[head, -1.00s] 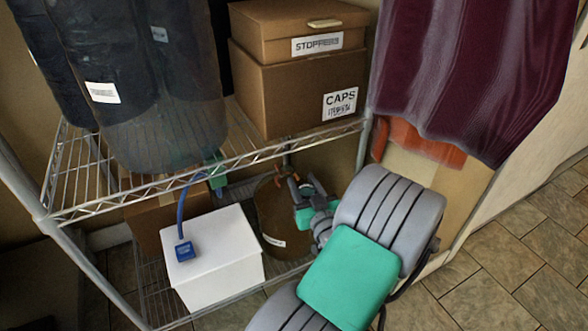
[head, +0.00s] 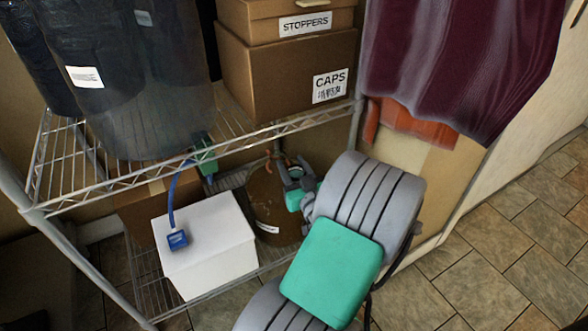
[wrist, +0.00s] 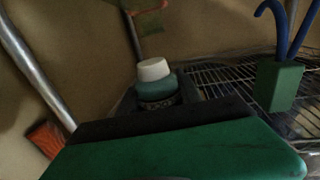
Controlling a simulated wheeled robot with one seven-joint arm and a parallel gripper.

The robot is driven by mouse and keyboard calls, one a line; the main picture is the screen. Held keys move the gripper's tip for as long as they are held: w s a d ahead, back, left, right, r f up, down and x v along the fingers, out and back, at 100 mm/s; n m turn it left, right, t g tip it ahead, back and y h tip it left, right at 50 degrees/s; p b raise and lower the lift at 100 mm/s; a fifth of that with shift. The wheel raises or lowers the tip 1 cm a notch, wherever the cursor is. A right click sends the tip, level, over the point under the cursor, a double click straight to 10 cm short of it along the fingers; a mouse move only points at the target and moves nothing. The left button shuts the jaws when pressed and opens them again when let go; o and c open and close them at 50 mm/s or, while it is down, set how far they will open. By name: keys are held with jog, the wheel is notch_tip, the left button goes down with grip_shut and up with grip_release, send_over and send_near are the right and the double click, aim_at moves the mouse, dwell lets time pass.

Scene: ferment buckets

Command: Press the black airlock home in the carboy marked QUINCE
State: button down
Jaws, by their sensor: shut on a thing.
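A brown carboy (head: 264,208) stands on the lower shelf in the head view, its small white label (head: 267,228) too small to read. My gripper (head: 290,172) is at the carboy's top right, overlapping it in the picture. In the wrist view my gripper (wrist: 160,98) is shut on a small piece with a white cap (wrist: 153,69) and a teal and dark body. I cannot tell whether this is the black airlock. The carboy's mouth is hidden, and I cannot tell whether the piece touches it.
The wire upper shelf (head: 130,185) holds dark buckets (head: 150,90) and a CAPS box (head: 290,85). A maroon cloth (head: 450,70) hangs at right; the tiled floor is clear.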

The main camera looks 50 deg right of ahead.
jog(key=shift+f+x, duration=0.2)
jog(key=shift+x, duration=2.25)
jog(key=shift+f+x, duration=0.2)
jog(key=shift+x, duration=2.25)
jog(key=shift+f+x, duration=0.2)
jog(key=shift+x, duration=2.2)
jog(key=shift+w, duration=0.1)
jog(key=shift+w+d, duration=0.1)
jog(key=shift+w, duration=0.15)
jog(key=shift+f+b, duration=0.2)
jog(key=shift+b, duration=0.45)
jog(key=shift+f+b, duration=0.35)
jog(key=shift+b, duration=0.15)
jog(key=shift+f+b, duration=0.35)
jog(key=shift+b, duration=0.5)
